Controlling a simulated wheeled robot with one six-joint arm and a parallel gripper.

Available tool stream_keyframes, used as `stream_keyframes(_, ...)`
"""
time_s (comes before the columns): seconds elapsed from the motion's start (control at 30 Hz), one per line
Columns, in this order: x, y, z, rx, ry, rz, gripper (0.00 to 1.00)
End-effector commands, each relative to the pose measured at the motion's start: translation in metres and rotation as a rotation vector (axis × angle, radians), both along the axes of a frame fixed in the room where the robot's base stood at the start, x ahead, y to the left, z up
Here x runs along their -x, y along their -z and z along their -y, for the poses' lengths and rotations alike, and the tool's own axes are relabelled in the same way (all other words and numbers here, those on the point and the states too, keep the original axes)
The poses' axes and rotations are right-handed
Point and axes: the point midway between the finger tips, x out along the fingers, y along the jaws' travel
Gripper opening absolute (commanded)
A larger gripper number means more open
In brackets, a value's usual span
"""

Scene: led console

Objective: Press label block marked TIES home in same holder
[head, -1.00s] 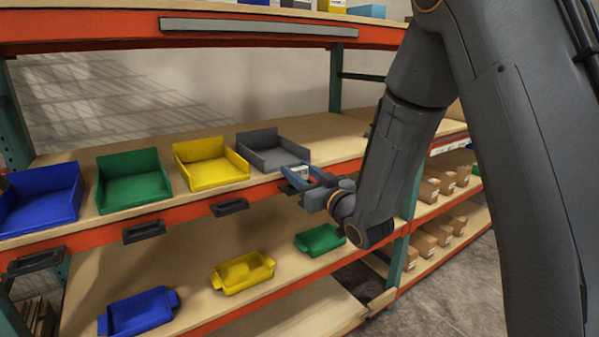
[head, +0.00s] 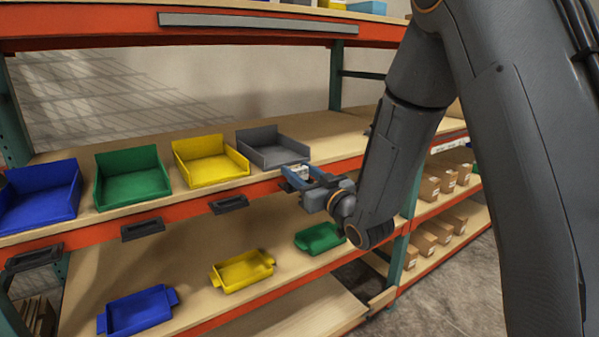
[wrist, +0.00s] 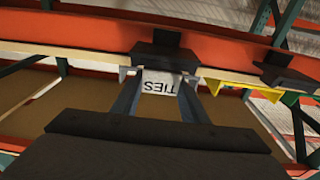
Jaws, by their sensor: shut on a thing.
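The white label block marked TIES (wrist: 158,82) is between the fingers of my gripper (wrist: 157,97) in the wrist view, its letters upside down. My gripper is shut on it. The block's far edge meets or overlaps a dark holder (wrist: 160,58) on the orange beam; I cannot tell how deep it sits. In the head view my gripper (head: 296,178) is at the shelf front below the grey bin, with a bit of the white block (head: 301,171) showing. The holder there is mostly hidden by my gripper.
Other dark holders (head: 229,204) run along the orange beam (head: 185,213) to the left. Grey (head: 272,150), yellow (head: 209,163), green (head: 132,180) and blue bins stand above. Small trays (head: 242,271) sit on the lower shelf. Open space lies in front of the beam.

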Motion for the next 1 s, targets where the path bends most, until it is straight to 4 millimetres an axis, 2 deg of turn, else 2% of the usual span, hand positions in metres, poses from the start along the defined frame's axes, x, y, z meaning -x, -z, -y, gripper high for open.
stream_keyframes(1.0,0.000,0.011,0.000,0.000,0.000,0.000,0.15)
